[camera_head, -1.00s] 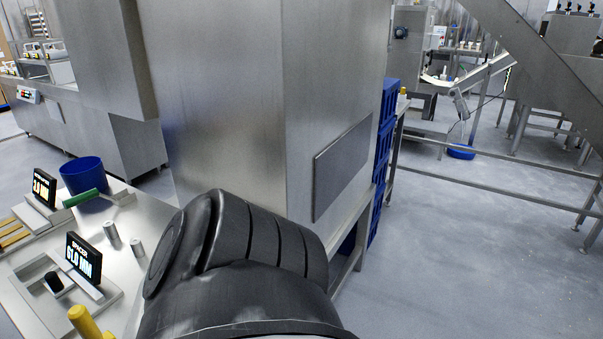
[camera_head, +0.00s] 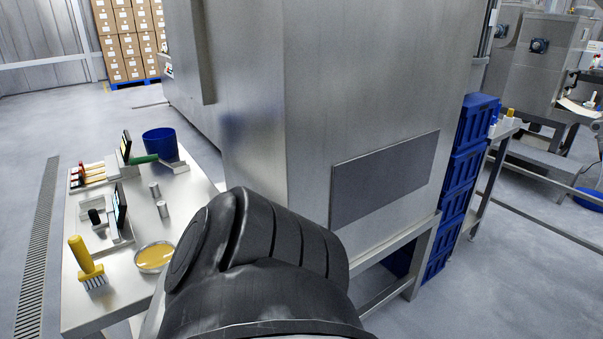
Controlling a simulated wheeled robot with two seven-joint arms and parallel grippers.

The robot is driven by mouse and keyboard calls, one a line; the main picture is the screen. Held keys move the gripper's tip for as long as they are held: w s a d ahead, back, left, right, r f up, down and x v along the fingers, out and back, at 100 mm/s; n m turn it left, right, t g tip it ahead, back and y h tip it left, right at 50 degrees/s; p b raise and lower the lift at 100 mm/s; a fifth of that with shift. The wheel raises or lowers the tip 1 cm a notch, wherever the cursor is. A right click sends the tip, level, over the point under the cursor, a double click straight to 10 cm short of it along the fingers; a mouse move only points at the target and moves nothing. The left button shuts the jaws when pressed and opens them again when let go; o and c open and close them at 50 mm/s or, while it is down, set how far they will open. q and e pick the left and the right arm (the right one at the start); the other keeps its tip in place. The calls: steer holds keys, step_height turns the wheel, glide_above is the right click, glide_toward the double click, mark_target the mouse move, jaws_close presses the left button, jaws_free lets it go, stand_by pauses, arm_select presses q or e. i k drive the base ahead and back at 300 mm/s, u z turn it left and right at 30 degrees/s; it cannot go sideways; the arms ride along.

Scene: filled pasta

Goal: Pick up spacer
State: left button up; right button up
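Two small grey metal cylinders stand upright on the steel table (camera_head: 125,285) at the left. The farther cylinder (camera_head: 154,190) and the nearer cylinder (camera_head: 163,209) are close together. A dark display (camera_head: 119,207), seen almost edge-on, stands at a shallow metal tray (camera_head: 118,240) left of them; its text cannot be read now, but it read "SPACER" earlier. A small black knob-like part (camera_head: 95,217) sits in that tray. I cannot tell which piece is the spacer. A black link of my arm fills the bottom middle. Neither gripper is in view.
A yellow-handled brush (camera_head: 82,256) and a dish of yellow contents (camera_head: 154,257) lie on the near table. A blue bucket (camera_head: 160,143) and second display (camera_head: 126,147) are at its back. A large steel cabinet (camera_head: 300,100) stands beside the table. Blue crates (camera_head: 465,150) are stacked right.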

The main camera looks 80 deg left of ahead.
mark_target(162, 207)
steer(key=u, duration=2.7)
